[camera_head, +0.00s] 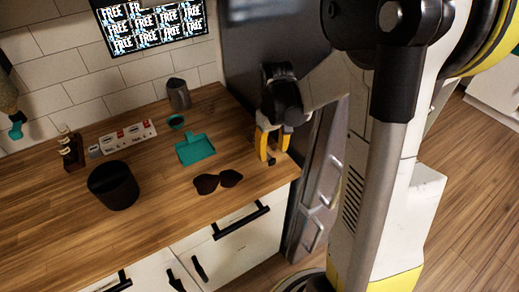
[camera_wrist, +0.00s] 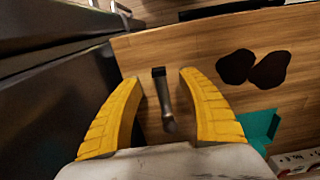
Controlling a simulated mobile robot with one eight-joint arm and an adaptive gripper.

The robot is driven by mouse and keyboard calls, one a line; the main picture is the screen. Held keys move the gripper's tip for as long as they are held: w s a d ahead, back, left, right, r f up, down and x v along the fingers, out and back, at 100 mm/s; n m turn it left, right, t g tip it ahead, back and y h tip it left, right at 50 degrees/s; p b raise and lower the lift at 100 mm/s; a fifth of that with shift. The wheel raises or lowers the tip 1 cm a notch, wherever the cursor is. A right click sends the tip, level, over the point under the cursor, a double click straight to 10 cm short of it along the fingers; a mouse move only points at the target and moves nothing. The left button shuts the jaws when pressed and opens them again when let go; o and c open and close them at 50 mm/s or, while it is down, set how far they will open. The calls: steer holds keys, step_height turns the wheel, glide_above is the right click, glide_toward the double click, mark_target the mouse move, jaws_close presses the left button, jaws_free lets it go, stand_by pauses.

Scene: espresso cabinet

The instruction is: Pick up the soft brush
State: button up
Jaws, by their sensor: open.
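A small slim tool that looks like the soft brush, with a dark block-like end and a grey handle, lies on the wooden counter in the wrist view (camera_wrist: 168,121). Its dark end also shows by the fingertips in the head view (camera_head: 271,162), near the counter's right end. My gripper (camera_head: 274,155) points down over it with yellow fingers. In the wrist view my gripper (camera_wrist: 158,77) is open, with one finger on each side of the brush and a gap to both. I cannot tell how high the fingertips are above the counter.
A dark tall cabinet (camera_head: 250,50) borders the counter's right end.

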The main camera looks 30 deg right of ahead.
mark_target(273, 160)
step_height(273, 160, down, 5)
steer(key=shift+s+d+b, duration=0.1)
steer(key=shift+b, duration=1.05)
steer(key=shift+r, duration=0.1)
steer(key=shift+c, duration=0.5)
jaws_close()
